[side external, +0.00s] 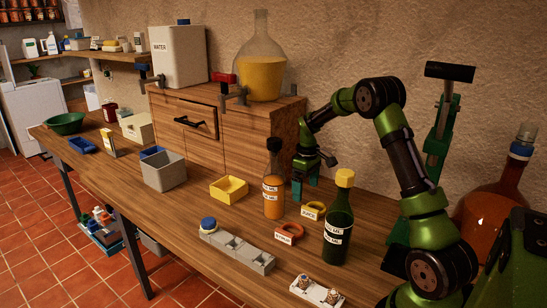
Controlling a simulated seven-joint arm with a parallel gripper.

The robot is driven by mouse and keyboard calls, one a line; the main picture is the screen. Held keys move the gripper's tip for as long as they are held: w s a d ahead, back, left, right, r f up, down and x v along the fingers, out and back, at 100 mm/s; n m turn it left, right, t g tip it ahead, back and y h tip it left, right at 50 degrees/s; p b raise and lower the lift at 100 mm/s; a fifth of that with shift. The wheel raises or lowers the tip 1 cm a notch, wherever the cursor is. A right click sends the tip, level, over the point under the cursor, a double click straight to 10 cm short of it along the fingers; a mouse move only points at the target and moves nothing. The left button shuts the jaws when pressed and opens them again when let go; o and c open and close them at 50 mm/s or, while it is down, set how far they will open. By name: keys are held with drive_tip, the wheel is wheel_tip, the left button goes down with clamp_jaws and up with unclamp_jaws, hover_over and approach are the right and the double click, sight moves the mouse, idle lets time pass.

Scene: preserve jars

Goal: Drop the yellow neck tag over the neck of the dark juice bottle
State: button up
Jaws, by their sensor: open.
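The yellow neck tag (314,209) is a ring with a small white label, lying flat on the table between the two bottles. The dark juice bottle (338,232) is dark green with a yellow cap and white labels. It stands upright to the right of the yellow tag, and no tag shows around its neck. My gripper (305,190) points down with teal fingers, open and empty, behind and slightly left of the yellow tag. It looks low over the table; its exact height is unclear. The orange bottle beside it covers part of the view there.
An orange bottle (273,190) with a dark cap stands left of my gripper. An orange-red tag (289,232) lies in front. A yellow bin (229,188), a grey block rack (237,249) and a white holder (317,291) are nearby. A wooden cabinet (225,130) stands behind.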

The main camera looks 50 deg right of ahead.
drive_tip(key=shift+s+d+f, duration=0.1)
drive_tip(key=shift+s+f, duration=0.05)
drive_tip(key=shift+f, duration=1.4)
drive_tip(key=shift+s+d+f, duration=0.1)
drive_tip(key=shift+f, duration=1.45)
drive_tip(key=shift+c, duration=0.3)
drive_tip(key=c, duration=0.8)
drive_tip(key=shift+r, duration=0.1)
drive_tip(key=shift+r, duration=0.3)
drive_tip(key=shift+c, duration=1.1)
wheel_tip(320, 180, up, 9)
drive_tip(key=shift+r, duration=0.15)
